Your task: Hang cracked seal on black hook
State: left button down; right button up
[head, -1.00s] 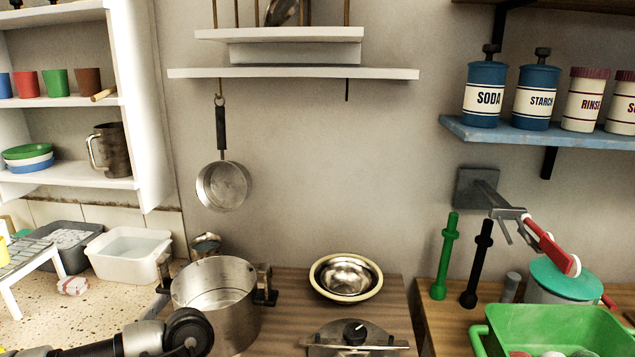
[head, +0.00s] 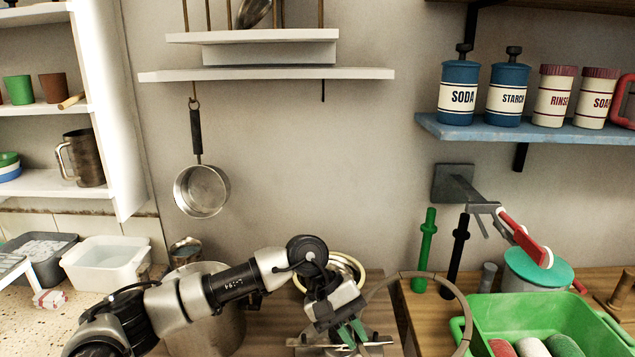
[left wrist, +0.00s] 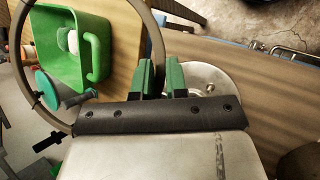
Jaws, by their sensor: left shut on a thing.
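My left gripper (head: 352,332) is low in the middle of the head view, in front of the metal bowl. Its green fingers also show in the left wrist view (left wrist: 160,78). They are shut on a large thin grey-brown ring, the seal (head: 467,318), which stands out to the right, past the counter edge. The ring also arcs across the left wrist view (left wrist: 30,75). I cannot make out a crack. A thin black hook (head: 323,91) hangs empty under the white wall shelf, well above the gripper. My right gripper is not in view.
A pan (head: 202,190) hangs under the shelf's left part. A green post (head: 426,250) and a black post (head: 459,255) stand behind the ring. A green basin (head: 540,315) is at the right. The wall below the hook is clear.

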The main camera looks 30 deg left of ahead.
pick_arm(q)
jog(key=w+a+r+n+t+y+p, duration=0.1)
jog(key=w+a+r+n+t+y, duration=0.2)
jog(key=r, duration=0.7)
jog(key=w+a+r+n+t+y+p, duration=0.1)
jog(key=w+a+r+n+t+y, duration=0.2)
jog(key=a+r+t, duration=0.7)
jog(key=w+a+r+n, duration=0.1)
jog(key=w+a+n, duration=0.1)
jog(key=n, duration=0.2)
jog(key=shift+a+y, duration=0.3)
jog(key=shift+y, duration=0.1)
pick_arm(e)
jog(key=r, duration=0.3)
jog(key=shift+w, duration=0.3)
pick_arm(q)
jog(key=shift+w, duration=0.1)
jog(key=w+a+f+t, duration=0.1)
jog(key=w+a, duration=0.4)
jog(key=w, duration=0.3)
jog(key=shift+f, duration=0.4)
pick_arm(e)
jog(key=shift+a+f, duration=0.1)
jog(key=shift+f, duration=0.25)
